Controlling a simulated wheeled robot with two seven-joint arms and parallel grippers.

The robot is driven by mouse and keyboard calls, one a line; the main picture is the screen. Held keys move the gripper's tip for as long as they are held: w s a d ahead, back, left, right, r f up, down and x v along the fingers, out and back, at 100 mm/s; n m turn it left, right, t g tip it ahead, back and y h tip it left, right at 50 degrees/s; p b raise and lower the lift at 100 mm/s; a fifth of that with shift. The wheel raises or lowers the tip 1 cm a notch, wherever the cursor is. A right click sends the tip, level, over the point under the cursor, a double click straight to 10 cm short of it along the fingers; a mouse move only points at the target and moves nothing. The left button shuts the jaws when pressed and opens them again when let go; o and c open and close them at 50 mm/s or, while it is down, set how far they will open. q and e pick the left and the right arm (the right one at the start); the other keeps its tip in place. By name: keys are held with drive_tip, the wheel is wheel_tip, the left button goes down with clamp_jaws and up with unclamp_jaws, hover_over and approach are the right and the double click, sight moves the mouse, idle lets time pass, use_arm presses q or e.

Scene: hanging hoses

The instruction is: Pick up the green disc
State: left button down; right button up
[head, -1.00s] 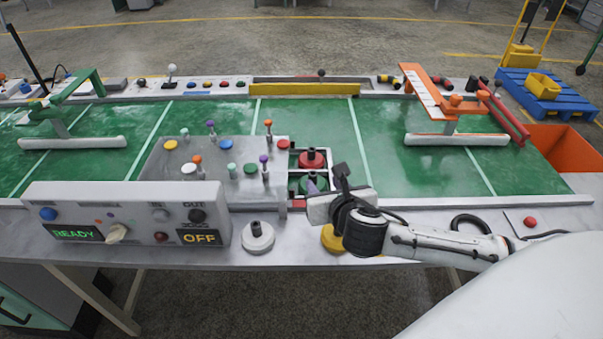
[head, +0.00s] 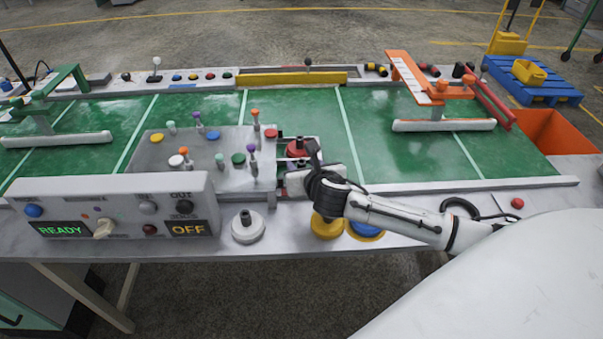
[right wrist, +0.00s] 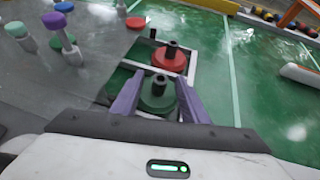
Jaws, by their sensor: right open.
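The green disc (right wrist: 158,97) with its dark upright post lies in a framed slot, seen in the right wrist view. In the head view it is hidden behind my right gripper. My right gripper (right wrist: 159,78) is open, its two purple fingers on either side of the green disc and its post. I cannot tell whether the fingers touch it. In the head view the right gripper (head: 287,178) is at the slot, beside the red disc (head: 298,149). The red disc also shows just beyond the green one in the wrist view (right wrist: 168,60). My left gripper is not in view.
A grey panel with several coloured pegs (head: 205,175) stands left of the slot. The control box (head: 120,205) is at the front left. White (head: 249,230), yellow (head: 327,227) and blue (head: 367,231) discs sit along the front edge.

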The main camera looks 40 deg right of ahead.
clamp_jaws()
